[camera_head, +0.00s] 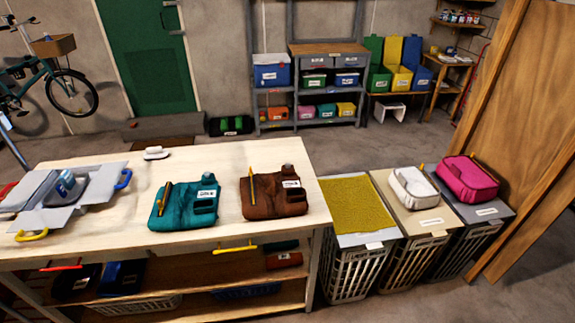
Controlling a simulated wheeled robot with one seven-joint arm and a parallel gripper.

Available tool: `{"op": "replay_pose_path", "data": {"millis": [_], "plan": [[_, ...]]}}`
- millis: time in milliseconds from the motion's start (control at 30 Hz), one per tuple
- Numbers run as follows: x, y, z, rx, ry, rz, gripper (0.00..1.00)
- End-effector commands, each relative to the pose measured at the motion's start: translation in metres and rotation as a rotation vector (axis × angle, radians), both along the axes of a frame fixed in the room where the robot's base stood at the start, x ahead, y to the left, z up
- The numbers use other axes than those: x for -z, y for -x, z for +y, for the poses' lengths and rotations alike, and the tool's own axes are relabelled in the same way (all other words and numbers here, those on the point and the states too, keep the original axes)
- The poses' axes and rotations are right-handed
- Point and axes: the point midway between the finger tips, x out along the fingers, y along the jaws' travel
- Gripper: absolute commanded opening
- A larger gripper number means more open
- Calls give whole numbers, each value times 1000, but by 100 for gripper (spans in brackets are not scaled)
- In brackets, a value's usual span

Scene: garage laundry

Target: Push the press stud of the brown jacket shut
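The brown jacket (268,205) lies folded on the light wooden table (120,245), near its right end. It has a white label on its right part and a dark patch below the label. A yellow strip stands along its left side. A small grey round piece shows at its top right edge; I cannot tell whether this is the press stud or whether the stud is open. My gripper is not in view.
A teal jacket (172,211) lies left of the brown one, with a gap between. An open grey case (95,205) is at the table's left. A white object (156,153) sits at the back. Lidded baskets (360,203) stand right of the table. The table's front middle is clear.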

Motion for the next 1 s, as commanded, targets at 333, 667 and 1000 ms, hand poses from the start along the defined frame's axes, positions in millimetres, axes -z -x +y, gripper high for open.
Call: {"op": "replay_pose_path", "data": {"millis": [333, 667, 1000], "plan": [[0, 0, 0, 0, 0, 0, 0], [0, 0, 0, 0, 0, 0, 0], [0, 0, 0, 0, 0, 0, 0]]}}
